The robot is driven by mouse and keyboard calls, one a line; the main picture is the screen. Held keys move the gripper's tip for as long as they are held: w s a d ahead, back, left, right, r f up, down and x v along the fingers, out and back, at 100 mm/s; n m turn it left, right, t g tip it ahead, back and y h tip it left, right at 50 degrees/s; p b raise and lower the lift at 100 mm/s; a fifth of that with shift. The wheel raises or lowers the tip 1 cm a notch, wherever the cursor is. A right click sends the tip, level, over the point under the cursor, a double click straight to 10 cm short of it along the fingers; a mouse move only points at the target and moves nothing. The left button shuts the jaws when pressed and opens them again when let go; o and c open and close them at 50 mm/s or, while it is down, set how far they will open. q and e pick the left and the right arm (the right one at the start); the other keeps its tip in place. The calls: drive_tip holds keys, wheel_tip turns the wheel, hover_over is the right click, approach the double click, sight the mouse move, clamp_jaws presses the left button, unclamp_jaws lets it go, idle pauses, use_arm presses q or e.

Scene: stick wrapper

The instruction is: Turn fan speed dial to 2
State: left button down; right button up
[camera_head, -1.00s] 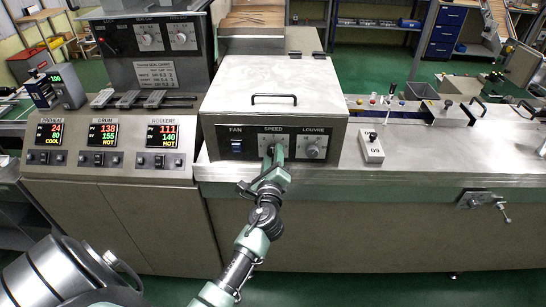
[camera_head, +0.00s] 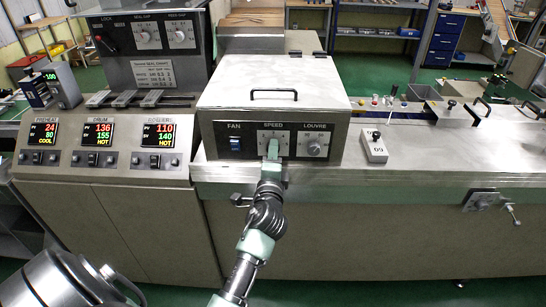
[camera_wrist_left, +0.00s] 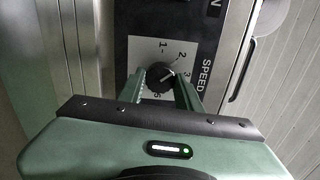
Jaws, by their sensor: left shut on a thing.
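The speed dial (camera_wrist_left: 160,76) is a round black knob with a white pointer line on a dark panel marked SPEED, seen in the left wrist view. Its pointer line appears to lie between the 2 and 3 marks; exactly where is hard to tell. My left gripper (camera_wrist_left: 161,86) is shut on the dial, one finger on each side. In the head view my left gripper (camera_head: 272,150) covers the dial under the SPEED label (camera_head: 273,126). My right gripper is not in view.
The blue FAN switch (camera_head: 235,143) is left of the gripper and the LOUVRE knob (camera_head: 314,149) right of it. The metal cover (camera_head: 275,85) with a black handle is above. A small grey box (camera_head: 375,147) sits on the counter to the right.

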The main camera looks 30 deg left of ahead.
use_arm(q)
drive_tip(key=shift+n, duration=0.3)
drive_tip(key=shift+f, duration=0.1)
drive_tip(key=c, duration=1)
unclamp_jaws()
drive_tip(key=shift+o, duration=0.2)
drive_tip(key=shift+s, duration=0.1)
drive_tip(key=b+v, duration=0.2)
drive_tip(key=v, duration=0.5)
drive_tip(key=shift+s+d, duration=0.2)
drive_tip(key=shift+d, duration=0.05)
